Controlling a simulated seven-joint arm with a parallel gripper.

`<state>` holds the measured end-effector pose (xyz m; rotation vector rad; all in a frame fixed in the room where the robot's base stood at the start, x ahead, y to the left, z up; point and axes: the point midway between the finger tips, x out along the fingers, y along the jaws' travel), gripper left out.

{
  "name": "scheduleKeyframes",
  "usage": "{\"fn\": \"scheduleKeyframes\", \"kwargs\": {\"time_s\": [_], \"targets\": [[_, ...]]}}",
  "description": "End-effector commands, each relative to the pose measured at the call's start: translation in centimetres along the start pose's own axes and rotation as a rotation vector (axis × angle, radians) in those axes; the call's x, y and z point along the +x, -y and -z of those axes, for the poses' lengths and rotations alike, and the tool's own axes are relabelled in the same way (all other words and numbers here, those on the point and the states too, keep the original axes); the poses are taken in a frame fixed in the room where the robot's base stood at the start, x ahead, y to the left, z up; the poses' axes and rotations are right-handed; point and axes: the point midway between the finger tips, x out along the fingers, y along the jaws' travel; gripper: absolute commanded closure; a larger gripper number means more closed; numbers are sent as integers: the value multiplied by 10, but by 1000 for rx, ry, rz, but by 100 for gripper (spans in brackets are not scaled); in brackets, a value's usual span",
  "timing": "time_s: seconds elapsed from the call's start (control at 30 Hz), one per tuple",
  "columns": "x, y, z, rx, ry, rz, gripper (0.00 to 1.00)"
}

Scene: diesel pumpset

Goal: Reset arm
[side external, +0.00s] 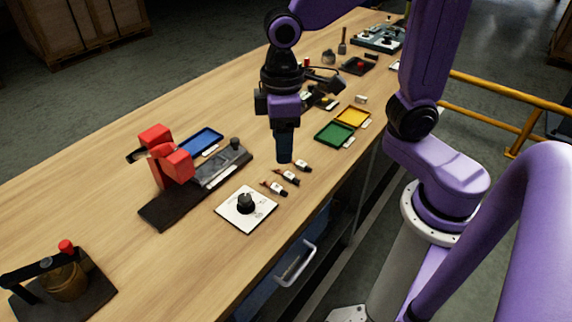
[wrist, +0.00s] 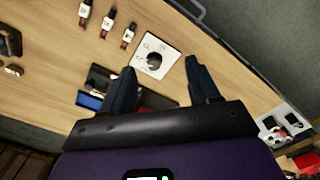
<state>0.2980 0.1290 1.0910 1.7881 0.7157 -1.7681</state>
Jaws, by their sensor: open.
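My gripper (side external: 284,146) hangs over the middle of the wooden workbench (side external: 95,185), pointing down. In the wrist view my gripper (wrist: 160,88) has its two dark fingers wide apart with nothing between them. A white plate with a black knob (side external: 246,208) lies in front and to the left of the gripper in the side view. The same plate (wrist: 153,58) shows just beyond the fingertips in the wrist view. Several small parts with white labels (side external: 286,177) lie on the bench near the gripper in the side view.
A red device on a dark base (side external: 172,162) stands left of the gripper. Blue (side external: 203,140), green (side external: 335,133) and yellow (side external: 353,117) trays lie on the bench. A red-knobbed lever fixture (side external: 66,280) is at the near left. A yellow railing (side external: 510,95) runs behind my arm.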

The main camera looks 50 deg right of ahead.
Motion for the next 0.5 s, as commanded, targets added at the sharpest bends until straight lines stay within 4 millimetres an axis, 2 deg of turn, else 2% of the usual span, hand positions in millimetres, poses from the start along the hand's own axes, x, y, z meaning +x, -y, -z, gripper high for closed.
{"fn": "scheduleKeyframes", "kwargs": {"time_s": [0.03,0.5], "targets": [[0,3,-12,-26,-3,1,39],[12,29,-117,-262,-15,6,39]]}}
